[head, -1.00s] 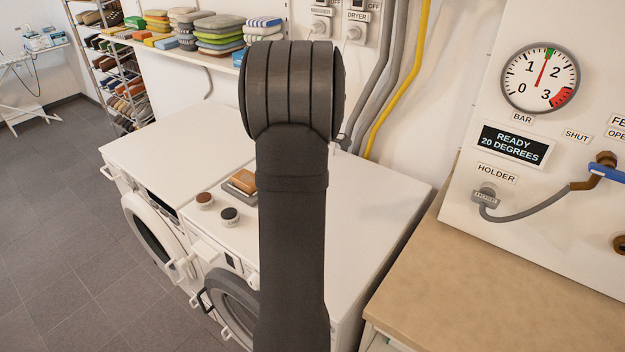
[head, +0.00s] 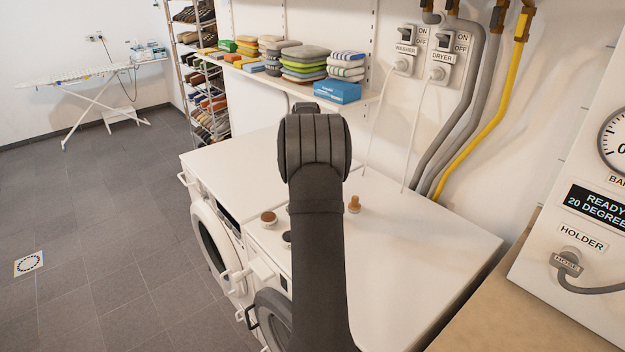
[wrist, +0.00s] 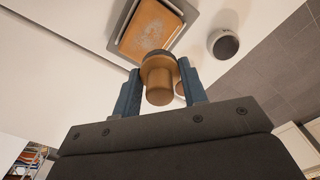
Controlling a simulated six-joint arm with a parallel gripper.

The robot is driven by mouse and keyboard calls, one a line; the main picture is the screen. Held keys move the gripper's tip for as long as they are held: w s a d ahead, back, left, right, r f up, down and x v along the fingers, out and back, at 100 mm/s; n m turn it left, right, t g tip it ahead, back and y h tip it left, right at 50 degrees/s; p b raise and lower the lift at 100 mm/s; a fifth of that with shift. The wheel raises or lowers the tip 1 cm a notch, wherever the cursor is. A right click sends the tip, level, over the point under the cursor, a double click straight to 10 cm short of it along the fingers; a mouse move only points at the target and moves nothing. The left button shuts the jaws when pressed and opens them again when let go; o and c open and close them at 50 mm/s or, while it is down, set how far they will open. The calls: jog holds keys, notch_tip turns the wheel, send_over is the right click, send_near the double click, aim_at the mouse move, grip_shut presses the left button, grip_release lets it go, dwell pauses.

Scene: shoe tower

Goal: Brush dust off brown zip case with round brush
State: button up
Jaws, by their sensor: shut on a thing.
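In the wrist view my gripper (wrist: 159,78) is shut on the round brush (wrist: 158,92), which has a wooden knob handle and a dark round head. The brown zip case (wrist: 148,30) lies in a grey tray (wrist: 197,17) beyond the fingertips, with pale dust on its top. The brush head overlaps the near edge of the case in this view; I cannot tell whether they touch. In the head view my arm hides the gripper and the case.
A dark-topped round tin (wrist: 223,43) sits right of the tray. A brown-topped tin (head: 268,217) stands near the machine's front edge. A small wooden knob-shaped thing (head: 354,204) shows right of my arm. The white top (head: 420,240) is clear at right.

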jog(key=shift+f, duration=2.75)
jog(key=shift+w+d+f, duration=0.25)
jog(key=shift+d+f, duration=0.05)
jog(key=shift+f, duration=0.15)
jog(key=shift+w+d+f, duration=0.25)
jog(key=shift+f, duration=0.15)
jog(key=shift+c, duration=0.3)
jog(key=shift+w+d, duration=0.8)
jog(key=shift+w, duration=0.05)
jog(key=shift+s+a, duration=1.4)
jog(key=shift+w, duration=0.65)
jog(key=shift+w+d, duration=1.05)
jog(key=shift+d, duration=0.05)
jog(key=shift+s+a+r, duration=0.1)
jog(key=shift+s+a, duration=1.3)
jog(key=shift+r, duration=4.1)
jog(key=shift+d, duration=0.15)
